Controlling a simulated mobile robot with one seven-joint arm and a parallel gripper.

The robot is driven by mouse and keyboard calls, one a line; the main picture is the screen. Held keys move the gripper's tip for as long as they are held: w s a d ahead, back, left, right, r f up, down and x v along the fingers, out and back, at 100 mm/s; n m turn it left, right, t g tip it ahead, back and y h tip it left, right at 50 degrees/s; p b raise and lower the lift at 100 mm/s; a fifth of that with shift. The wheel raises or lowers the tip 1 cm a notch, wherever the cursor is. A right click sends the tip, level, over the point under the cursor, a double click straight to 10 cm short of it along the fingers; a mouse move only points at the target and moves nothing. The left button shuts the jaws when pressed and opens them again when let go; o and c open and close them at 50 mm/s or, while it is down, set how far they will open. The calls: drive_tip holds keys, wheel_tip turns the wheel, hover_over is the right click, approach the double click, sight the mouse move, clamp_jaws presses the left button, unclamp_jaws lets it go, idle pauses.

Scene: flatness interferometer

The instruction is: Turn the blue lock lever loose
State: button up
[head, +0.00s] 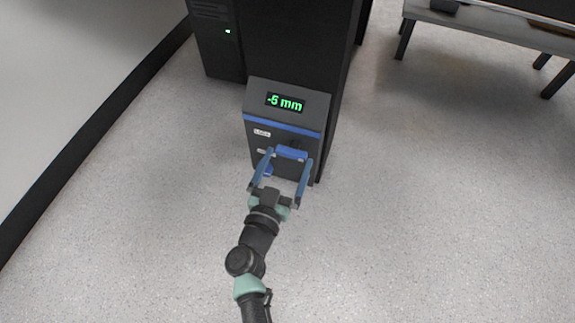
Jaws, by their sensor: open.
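A dark control box (287,117) with a sloped top shows "-6 mm" in green digits. A blue stripe runs across it below the display. A short blue bar (291,152), which looks like the lock lever, lies across the box's lower front. My gripper (288,157) is open in front of the box, with one blue-grey finger on each side of this bar. I cannot tell whether the fingers touch it. Another small blue part (267,171) shows low on the box, partly hidden by the left finger.
A tall black column (297,45) stands behind the box, with a dark cabinet (215,40) to its left. A grey bench (490,22) stands at the upper right. A pale wall (70,70) is at the left. The floor around is clear.

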drive_tip(key=shift+w+d, duration=0.15)
drive_tip(key=shift+w, duration=0.2)
drive_tip(key=c, duration=1.1)
drive_tip(key=shift+o, duration=0.2)
